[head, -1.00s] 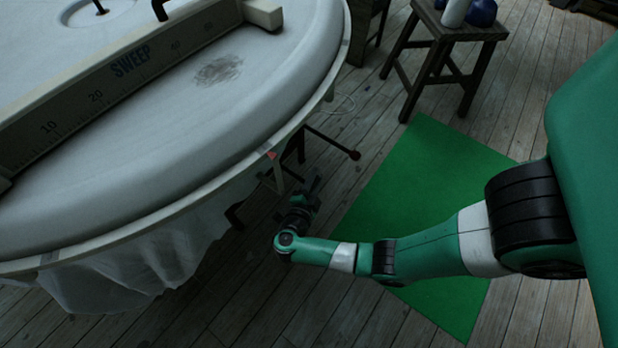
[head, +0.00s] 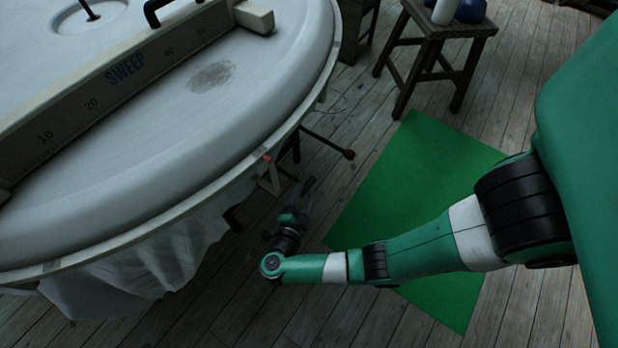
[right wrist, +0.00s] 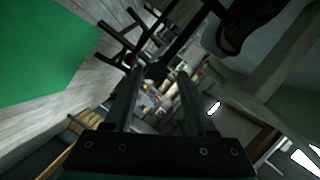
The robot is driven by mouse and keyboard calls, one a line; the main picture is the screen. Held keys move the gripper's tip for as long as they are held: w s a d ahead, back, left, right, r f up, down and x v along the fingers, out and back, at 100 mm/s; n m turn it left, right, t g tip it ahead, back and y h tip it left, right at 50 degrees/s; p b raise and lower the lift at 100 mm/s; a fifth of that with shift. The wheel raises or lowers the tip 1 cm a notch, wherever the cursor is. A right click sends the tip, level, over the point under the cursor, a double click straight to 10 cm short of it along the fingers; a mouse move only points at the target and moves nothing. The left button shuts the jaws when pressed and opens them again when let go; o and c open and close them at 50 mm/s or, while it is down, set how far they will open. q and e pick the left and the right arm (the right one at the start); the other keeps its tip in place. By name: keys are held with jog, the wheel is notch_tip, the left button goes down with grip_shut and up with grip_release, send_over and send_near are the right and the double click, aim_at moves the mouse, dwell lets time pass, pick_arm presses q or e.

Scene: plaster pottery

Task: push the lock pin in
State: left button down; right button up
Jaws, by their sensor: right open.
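My right gripper (head: 304,190) is open below the rim of the round white table (head: 215,140). In the right wrist view its two dark fingers (right wrist: 160,80) stand apart, with no object clearly held between them. A dark rod with a round end (right wrist: 184,73) shows at the fingertips; I cannot tell whether it touches them. I cannot make out for certain which part is the lock pin. My left gripper is not in view.
A ruler-marked bar labelled SWEEP (head: 120,75) lies across the tabletop. A pale cloth (head: 150,262) hangs below the rim. A green mat (head: 420,195) lies on the plank floor. A wooden stool (head: 437,45) stands at the top right.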

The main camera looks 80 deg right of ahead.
jog(key=v, duration=0.5)
jog(key=shift+a+r, duration=0.1)
jog(key=shift+a, duration=0.25)
